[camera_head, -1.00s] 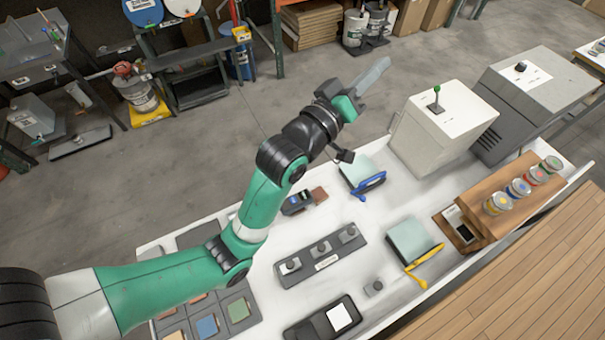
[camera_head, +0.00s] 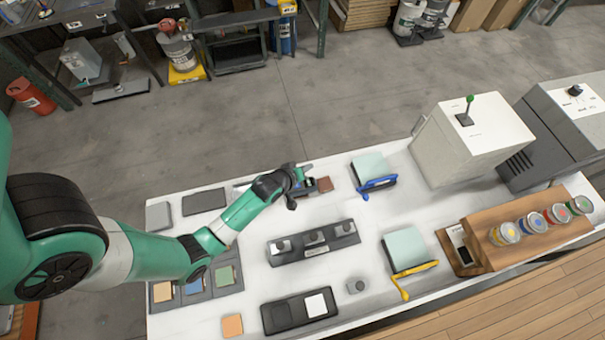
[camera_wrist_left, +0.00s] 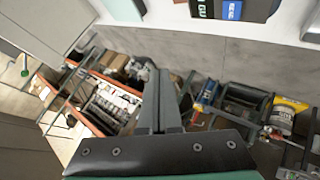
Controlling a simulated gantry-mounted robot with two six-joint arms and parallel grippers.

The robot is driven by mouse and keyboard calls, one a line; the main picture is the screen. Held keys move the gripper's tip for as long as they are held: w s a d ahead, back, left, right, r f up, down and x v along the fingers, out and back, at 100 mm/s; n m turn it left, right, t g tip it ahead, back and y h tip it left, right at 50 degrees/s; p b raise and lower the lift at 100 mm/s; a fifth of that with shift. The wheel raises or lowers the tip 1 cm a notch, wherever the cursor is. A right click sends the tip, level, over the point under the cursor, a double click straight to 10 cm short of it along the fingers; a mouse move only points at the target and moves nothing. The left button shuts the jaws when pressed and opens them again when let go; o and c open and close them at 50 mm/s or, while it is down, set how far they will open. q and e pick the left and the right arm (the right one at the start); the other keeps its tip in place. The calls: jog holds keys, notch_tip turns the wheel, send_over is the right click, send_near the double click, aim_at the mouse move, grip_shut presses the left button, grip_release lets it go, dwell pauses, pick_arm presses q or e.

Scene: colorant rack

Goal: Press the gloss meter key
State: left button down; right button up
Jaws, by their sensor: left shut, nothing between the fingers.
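In the left wrist view the meter (camera_wrist_left: 235,11) shows at the top edge, with a light "GU" marking and a blue label. The gripper's fingers (camera_wrist_left: 158,75) are shut and empty there, apart from the meter in the picture. I cannot make out the key, or whether the fingertips touch anything. My right gripper is not in view.
A block with several dark knobs (camera_head: 314,243) and a black device with a white square (camera_head: 300,312) lie nearer. A pale panel with a blue handle (camera_head: 377,184) is to the right, then a white box with a green-knobbed lever (camera_head: 470,140).

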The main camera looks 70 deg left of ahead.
pick_arm(q)
jog(key=shift+n+g, duration=0.3)
jog(key=shift+g, duration=0.1)
jog(key=s, duration=0.1)
jog(key=s+f, duration=0.1)
jog(key=s+a+f, duration=0.1)
jog(key=s, duration=0.1)
jog(key=shift+w, duration=0.1)
jog(key=b, duration=0.7)
send_over(296, 187)
notch_tip(296, 187, down, 8)
jog(key=shift+r, duration=0.1)
jog(key=shift+f+b, duration=0.5)
dwell(0.8)
jog(key=shift+f+b, duration=0.35)
jog(key=shift+f, duration=0.05)
